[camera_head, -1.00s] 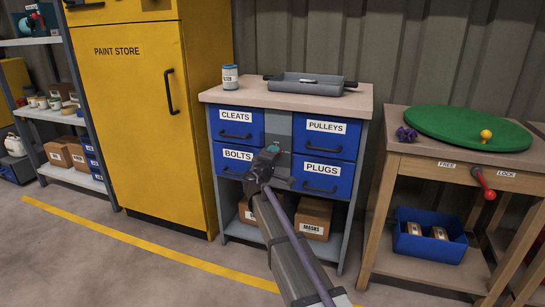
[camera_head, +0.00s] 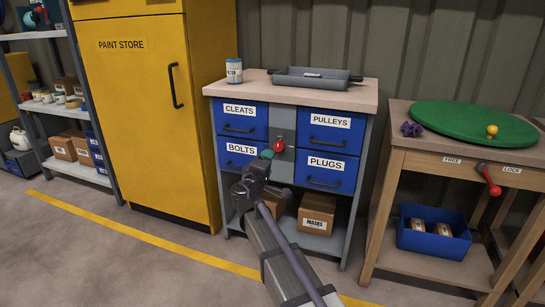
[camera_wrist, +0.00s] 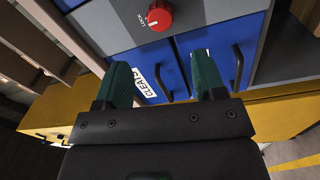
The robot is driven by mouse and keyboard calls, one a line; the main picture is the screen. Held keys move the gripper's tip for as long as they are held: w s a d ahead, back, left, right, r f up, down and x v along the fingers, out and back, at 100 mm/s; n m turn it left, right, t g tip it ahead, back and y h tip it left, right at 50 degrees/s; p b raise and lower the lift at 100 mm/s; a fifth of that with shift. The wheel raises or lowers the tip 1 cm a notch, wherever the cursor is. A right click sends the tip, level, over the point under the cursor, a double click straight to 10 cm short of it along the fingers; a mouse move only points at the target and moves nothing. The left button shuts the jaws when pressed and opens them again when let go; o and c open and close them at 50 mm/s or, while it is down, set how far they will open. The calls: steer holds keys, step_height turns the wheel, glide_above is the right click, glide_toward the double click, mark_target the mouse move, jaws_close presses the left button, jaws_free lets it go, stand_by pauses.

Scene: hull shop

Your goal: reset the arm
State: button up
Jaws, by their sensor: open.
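My gripper (camera_head: 267,154) is in front of the blue drawer cabinet, close to its middle panel between the BOLTS and PLUGS drawers. In the wrist view my gripper (camera_wrist: 165,80) shows two green fingertips spread apart with nothing between them. A red knob (camera_head: 279,144) sits on the cabinet's grey middle panel, just beyond my gripper. In the wrist view the red knob (camera_wrist: 160,15) is above the fingers, apart from them, with a LOCK label beside it. The drawers labelled CLEATS (camera_head: 240,122), PULLEYS (camera_head: 331,131), BOLTS (camera_head: 236,152) and PLUGS (camera_head: 327,172) look shut.
A grey tray (camera_head: 310,80) and a can (camera_head: 234,71) stand on the cabinet top. A yellow PAINT STORE cabinet (camera_head: 140,110) is at the left. At the right a wooden bench (camera_head: 400,165) has a green disc (camera_head: 468,124) and a red lever (camera_head: 490,180). The floor in front is clear.

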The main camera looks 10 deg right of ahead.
steer(key=shift+s+a, duration=0.25)
steer(key=shift+s, duration=0.25)
